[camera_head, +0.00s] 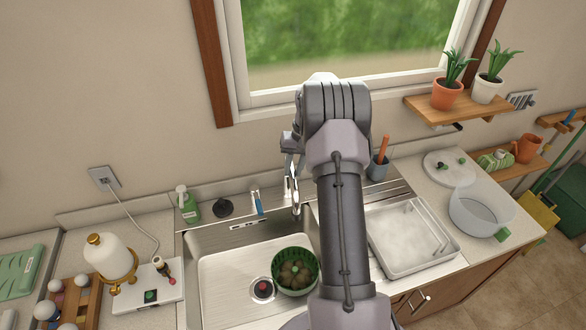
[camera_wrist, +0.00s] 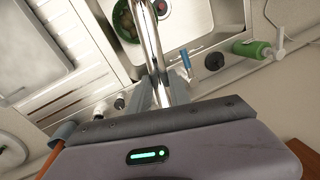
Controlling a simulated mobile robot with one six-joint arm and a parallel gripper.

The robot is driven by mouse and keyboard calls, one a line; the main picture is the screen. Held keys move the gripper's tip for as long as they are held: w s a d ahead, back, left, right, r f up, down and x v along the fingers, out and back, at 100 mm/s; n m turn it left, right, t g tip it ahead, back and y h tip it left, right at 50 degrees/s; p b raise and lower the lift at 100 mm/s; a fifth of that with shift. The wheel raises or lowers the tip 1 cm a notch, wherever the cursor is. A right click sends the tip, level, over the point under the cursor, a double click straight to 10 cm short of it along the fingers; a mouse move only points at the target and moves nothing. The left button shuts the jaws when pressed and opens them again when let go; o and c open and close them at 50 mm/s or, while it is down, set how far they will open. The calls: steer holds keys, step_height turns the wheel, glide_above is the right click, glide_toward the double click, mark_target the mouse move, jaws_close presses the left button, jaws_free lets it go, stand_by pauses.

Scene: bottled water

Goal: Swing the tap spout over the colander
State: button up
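The chrome tap spout (camera_head: 295,195) rises behind the sink, partly hidden by my arm. In the wrist view the spout (camera_wrist: 152,45) runs as a bright pipe out of the top edge, beside the colander in the picture. The green colander (camera_head: 279,287), holding round brownish things, sits in the right part of the basin; its edge also shows in the wrist view (camera_wrist: 120,22). My gripper (camera_wrist: 162,88) has one grey finger on each side of the pipe. I cannot tell whether they touch it.
The steel sink (camera_head: 222,275) has a dark drain (camera_head: 263,289). A square tray (camera_head: 405,265) lies on the right drainboard, and a clear tub (camera_head: 478,215) stands farther right.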

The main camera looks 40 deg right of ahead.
steer(key=o, duration=0.4)
steer(key=shift+c, duration=0.2)
steer(key=shift+r, duration=0.1)
step_height(320, 180, up, 17)
steer(key=s+d+p, duration=0.1)
steer(key=s+d, duration=0.1)
steer(key=shift+d, duration=0.4)
